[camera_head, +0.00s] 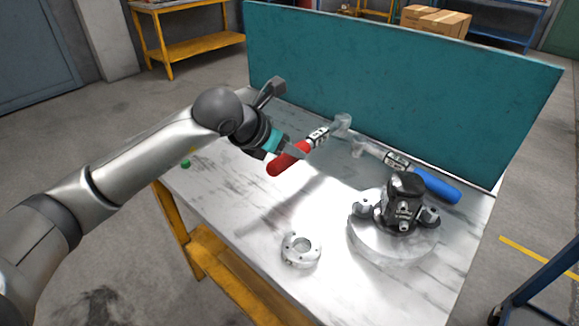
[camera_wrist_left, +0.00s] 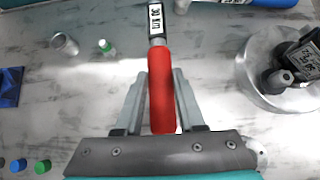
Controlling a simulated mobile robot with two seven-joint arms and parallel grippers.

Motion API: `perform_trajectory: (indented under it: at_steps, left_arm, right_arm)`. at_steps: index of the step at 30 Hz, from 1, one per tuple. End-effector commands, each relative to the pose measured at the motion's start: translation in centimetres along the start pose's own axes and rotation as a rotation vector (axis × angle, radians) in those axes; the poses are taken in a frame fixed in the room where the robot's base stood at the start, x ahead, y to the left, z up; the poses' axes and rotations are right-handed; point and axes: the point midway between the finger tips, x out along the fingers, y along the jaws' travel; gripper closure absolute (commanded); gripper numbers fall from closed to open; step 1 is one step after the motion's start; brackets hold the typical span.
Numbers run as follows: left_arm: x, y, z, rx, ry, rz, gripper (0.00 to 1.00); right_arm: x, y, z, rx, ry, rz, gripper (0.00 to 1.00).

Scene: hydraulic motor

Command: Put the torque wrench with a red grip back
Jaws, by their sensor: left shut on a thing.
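The torque wrench with a red grip (camera_head: 288,158) is in my left gripper (camera_head: 290,150), its metal head pointing toward the teal panel. In the left wrist view the red grip (camera_wrist_left: 162,90) lies between the two fingers of the left gripper (camera_wrist_left: 160,92), with a white label on the shaft beyond it. A dark shadow on the table below suggests that the wrench is held above the surface. A second torque wrench with a blue grip (camera_head: 437,185) lies to its right, near the panel. My right gripper is not in view.
The table (camera_head: 225,190) has a teal panel (camera_head: 400,90) along its back edge. A dark hydraulic motor (camera_head: 403,200) stands on a round silver plate (camera_head: 395,250). A silver ring part (camera_head: 300,250) lies in front. The table's left-middle part is mostly clear.

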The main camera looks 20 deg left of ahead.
Motion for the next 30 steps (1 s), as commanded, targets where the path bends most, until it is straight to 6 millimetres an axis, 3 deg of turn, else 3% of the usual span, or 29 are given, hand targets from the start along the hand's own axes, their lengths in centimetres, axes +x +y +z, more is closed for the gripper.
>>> perform_trajectory:
  at_steps: [12,25,26,30]
  left_arm:
    - [2.6,0.0,-2.5,0.0,-0.006,-0.001,1.0]
    - [2.9,0.0,-2.7,0.001,-0.007,-0.001,1.0]
    - [2.9,0.0,-2.9,0.0,0.0,-0.001,0.6]
    - [2.9,0.0,-2.9,0.0,-0.001,-0.001,0.44]
  right_arm:
    - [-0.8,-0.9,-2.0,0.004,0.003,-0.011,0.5]
    - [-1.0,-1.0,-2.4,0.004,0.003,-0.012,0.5]
    - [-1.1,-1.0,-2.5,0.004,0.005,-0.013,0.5]
    - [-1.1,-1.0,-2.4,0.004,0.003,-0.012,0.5]
